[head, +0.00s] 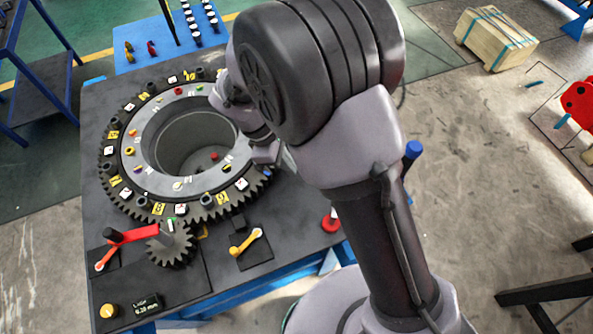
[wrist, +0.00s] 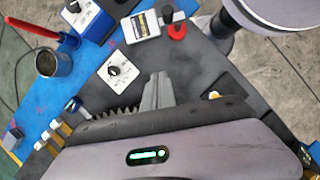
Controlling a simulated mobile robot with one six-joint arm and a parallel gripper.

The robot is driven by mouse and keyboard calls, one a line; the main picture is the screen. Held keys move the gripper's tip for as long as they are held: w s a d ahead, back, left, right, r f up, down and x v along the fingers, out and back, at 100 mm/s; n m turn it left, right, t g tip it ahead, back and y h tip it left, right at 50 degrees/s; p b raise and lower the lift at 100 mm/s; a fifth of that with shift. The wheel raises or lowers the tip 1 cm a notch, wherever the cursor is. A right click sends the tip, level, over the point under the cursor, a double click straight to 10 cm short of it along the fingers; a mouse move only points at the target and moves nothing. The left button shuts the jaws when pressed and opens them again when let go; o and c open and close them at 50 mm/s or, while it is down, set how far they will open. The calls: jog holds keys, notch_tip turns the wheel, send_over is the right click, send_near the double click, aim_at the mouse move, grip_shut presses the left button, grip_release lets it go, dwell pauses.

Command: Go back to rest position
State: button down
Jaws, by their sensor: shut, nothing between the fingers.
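My gripper (wrist: 157,88) is shut and empty in the wrist view, its grey fingertips together above the dark station top. In the head view my arm reaches from the lower right up and over to the ring gear (head: 115,188), and the gripper end (head: 266,152) hangs by the gear's right rim, partly hidden by my own arm. The ring gear lies flat around an open round well (head: 190,135), with numbered tags and small coloured pieces on its top. I cannot tell the exact gap between the fingers and the surface.
A small pinion gear (head: 170,246), a red crank handle (head: 132,236) and a yellow lever (head: 245,242) sit at the station's front. A blue board (head: 165,45) with small parts is behind. A wooden crate (head: 495,38) stands far right. The wrist view shows a metal cup (wrist: 53,65) and a dial panel (wrist: 117,70).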

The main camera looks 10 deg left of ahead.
jog(key=shift+a+r, duration=0.15)
jog(key=shift+r, duration=0.2)
jog(key=s+d+r+m+t+y+b, duration=0.1)
jog(key=s+d+r+m+y+b, duration=0.15)
jog(key=d+m+b, duration=0.35)
jog(key=s+d+r+m+t+y+b, duration=0.1)
jog(key=d+r+m+y+b, duration=0.1)
jog(key=d+r+m+b, duration=0.35)
jog(key=s+d+f+m+t+y+b, duration=0.2)
jog(key=s+d+m+t+b, duration=0.2)
jog(key=s+m, duration=0.5)
jog(key=shift+d+f+m+b, duration=0.35)
jog(key=shift+d+m+b, duration=0.4)
jog(key=shift+d+b, duration=0.4)
